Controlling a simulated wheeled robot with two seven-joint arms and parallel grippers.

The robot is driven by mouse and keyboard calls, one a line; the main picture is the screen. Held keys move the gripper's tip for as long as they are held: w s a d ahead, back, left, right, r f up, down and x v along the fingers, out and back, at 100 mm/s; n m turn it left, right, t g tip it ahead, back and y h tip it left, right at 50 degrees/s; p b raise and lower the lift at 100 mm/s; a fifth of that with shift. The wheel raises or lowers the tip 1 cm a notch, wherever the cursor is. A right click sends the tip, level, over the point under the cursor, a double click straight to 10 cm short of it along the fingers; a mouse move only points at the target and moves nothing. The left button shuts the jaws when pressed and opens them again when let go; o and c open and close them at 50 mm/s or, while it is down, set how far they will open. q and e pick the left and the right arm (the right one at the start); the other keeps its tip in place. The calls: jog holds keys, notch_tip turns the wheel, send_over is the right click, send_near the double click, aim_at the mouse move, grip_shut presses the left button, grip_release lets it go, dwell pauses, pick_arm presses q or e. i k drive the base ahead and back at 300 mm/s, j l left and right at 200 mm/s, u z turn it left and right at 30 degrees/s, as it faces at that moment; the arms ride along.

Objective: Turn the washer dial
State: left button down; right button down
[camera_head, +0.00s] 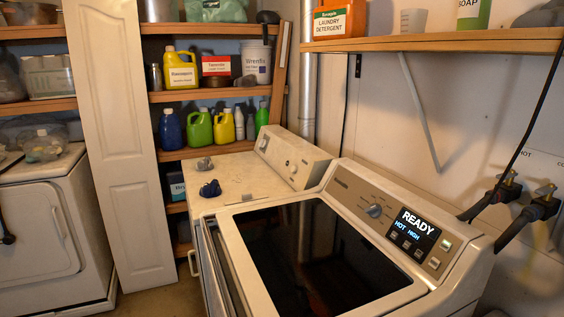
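The washer (222,235) stands in the middle and right of the head view, with a dark glass lid on top. Its sloped control panel (350,190) runs along the back edge. The round grey-blue dial (374,211) sits on this panel, left of a dark display (413,231) that reads "READY" and "HOT HIGH". Buttons sit under and to the right of the display. Neither of my grippers shows in the head view, and nothing touches the dial.
A second machine (230,178) with its own panel stands behind the washer. A wooden shelf (440,42) with detergent hangs above the panel. Hoses and taps (510,190) are on the right wall. Shelves with bottles stand at the back. The space above the lid is clear.

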aim_at(375, 210)
jog(key=j+z, duration=0.75)
jog(key=j, duration=0.3)
jog(key=i+j, duration=0.1)
jog(key=j, duration=0.45)
jog(key=i+j+z, duration=0.15)
jog(key=j, duration=0.9)
jog(key=i+j+z, duration=0.1)
jog(key=i, duration=0.4)
